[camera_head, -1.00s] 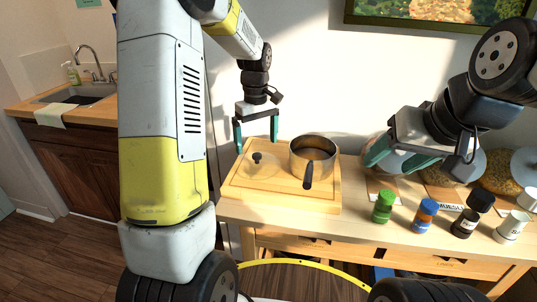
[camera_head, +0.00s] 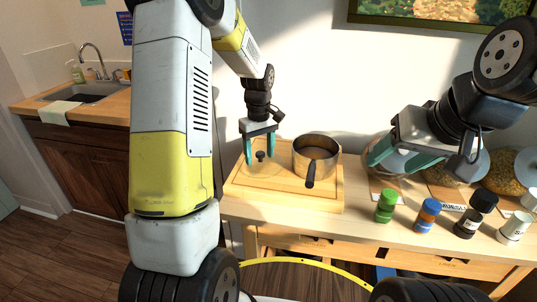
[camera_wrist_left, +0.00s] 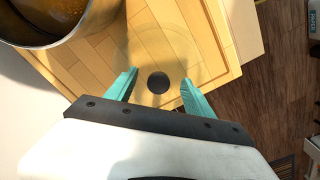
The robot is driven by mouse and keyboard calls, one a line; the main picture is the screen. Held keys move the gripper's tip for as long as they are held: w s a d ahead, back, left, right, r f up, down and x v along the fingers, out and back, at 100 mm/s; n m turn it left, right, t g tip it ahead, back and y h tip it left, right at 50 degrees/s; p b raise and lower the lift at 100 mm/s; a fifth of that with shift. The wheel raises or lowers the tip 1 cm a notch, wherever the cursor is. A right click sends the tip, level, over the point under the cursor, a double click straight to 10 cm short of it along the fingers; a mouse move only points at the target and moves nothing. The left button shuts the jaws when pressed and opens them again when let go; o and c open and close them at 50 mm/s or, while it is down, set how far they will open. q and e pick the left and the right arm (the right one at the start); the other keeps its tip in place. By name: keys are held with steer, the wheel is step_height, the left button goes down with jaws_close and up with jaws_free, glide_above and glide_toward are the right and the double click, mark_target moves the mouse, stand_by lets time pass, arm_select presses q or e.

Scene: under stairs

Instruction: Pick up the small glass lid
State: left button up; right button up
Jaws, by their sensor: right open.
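The small glass lid (camera_head: 267,168) lies on the wooden board, clear and hard to see, with a round black knob. In the left wrist view the lid's knob (camera_wrist_left: 158,83) sits between the teal fingertips, and its faint glass disc surrounds it. My left gripper (camera_head: 261,162) is open and points down over the lid, one finger on each side of the knob; I cannot tell whether they touch it. It also shows in the left wrist view (camera_wrist_left: 158,90). My right gripper (camera_head: 402,160) is open at the right, away from the lid, above the table.
A metal pot (camera_head: 316,158) with a dark handle stands on the board (camera_head: 322,199), just right of the lid. A green-capped jar (camera_head: 385,206), a blue-capped jar (camera_head: 427,214) and other containers stand at the table's right. The wall is close behind.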

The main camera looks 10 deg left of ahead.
mark_target(260, 153)
arm_select(q)
steer(key=shift+s+f, duration=0.15)
steer(key=shift+f, duration=0.1)
steer(key=c, duration=0.7)
steer(key=shift+f, duration=0.1)
jaws_close()
steer(key=shift+s, duration=0.1)
step_height(260, 153, up, 4)
steer(key=shift+f, duration=0.1)
steer(key=s+d, duration=0.3)
steer(key=s, duration=0.4)
steer(key=s+d+r, duration=0.1)
steer(key=s+d, duration=0.2)
steer(key=s, duration=0.4)
steer(key=shift+s+r, duration=0.3)
